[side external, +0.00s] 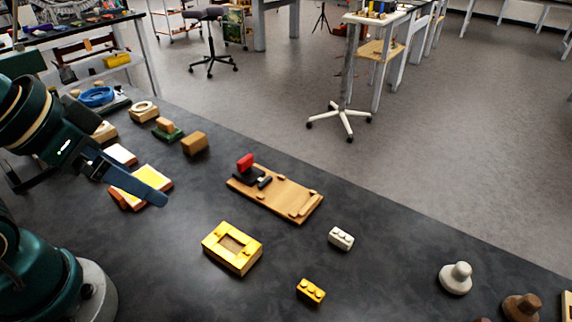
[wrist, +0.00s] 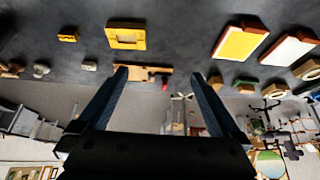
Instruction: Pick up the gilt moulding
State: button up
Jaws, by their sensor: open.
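A small gold-yellow block with rounded bumps (side external: 310,291), which looks like the gilt moulding, lies on the dark bench near the front in the side view. It also shows at the upper left of the wrist view (wrist: 68,38). A larger yellow frame block with a rectangular recess (side external: 214,252) sits to its left; it shows in the wrist view too (wrist: 126,45). My gripper (side external: 155,190) is above the bench at the left, well away from the small block. In the wrist view its two fingers (wrist: 159,74) are spread apart with nothing held between them.
A wooden board (side external: 275,195) with a red and black clamp-like part (side external: 247,165) lies mid-bench. A white bumped block (side external: 341,239) is near the small yellow block. Knobbed pieces (side external: 456,279) stand at the right.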

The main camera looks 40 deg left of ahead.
dwell(0.4)
jog(key=n+g+h, duration=0.6)
jog(key=n+h, duration=0.5)
jog(key=n, duration=0.3)
send_over(237, 250)
jog(key=a, duration=0.4)
notch_tip(237, 250, down, 9)
jog(key=shift+w+r, duration=0.1)
jog(key=shift+w, duration=0.05)
jog(key=f+n, duration=0.1)
jog(key=a+f+n+h, duration=0.1)
jog(key=f, duration=0.1)
jog(key=f+n+h, duration=0.1)
jog(key=f, duration=0.1)
jog(key=shift+a+n+t, duration=0.3)
jog(key=shift+n, duration=0.1)
jog(key=shift+s+f, duration=0.2)
jog(key=shift+f, duration=0.05)
jog(key=shift+f+n+h, duration=0.15)
jog(key=shift+n+h, duration=0.15)
jog(key=shift+x, duration=2.4)
